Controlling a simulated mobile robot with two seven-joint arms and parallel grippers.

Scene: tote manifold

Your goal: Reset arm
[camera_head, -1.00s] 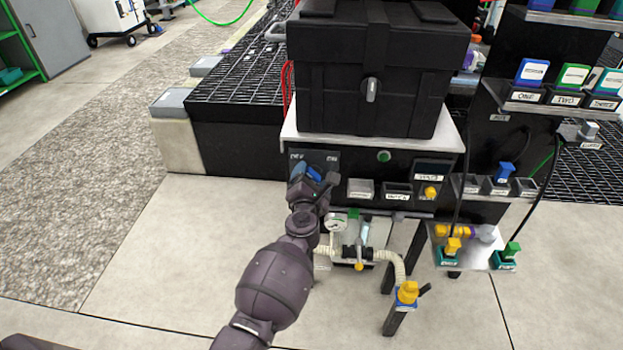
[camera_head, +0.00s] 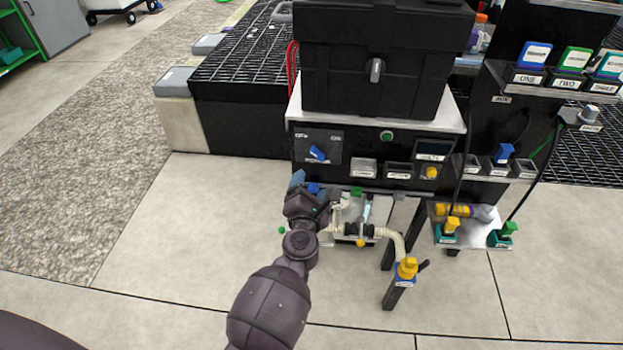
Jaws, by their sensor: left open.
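My left arm comes up from the bottom of the head view, and its gripper (camera_head: 313,190) is open, in front of the lower left of the black workstation. It stands apart from and below the blue switch handle (camera_head: 317,153) on the dark switch panel (camera_head: 330,141). No object shows between the fingers, though the wrist hides part of the jaws. The gripper partly covers the left side of the pipe assembly (camera_head: 372,232) under the panel. My right gripper is not in view.
A large black tote (camera_head: 380,70) sits on the workstation's top. A yellow-capped post (camera_head: 405,270) stands right of my arm. Shelves at the right hold labelled blue and green blocks (camera_head: 534,55). The floor (camera_head: 150,250) at the left is clear.

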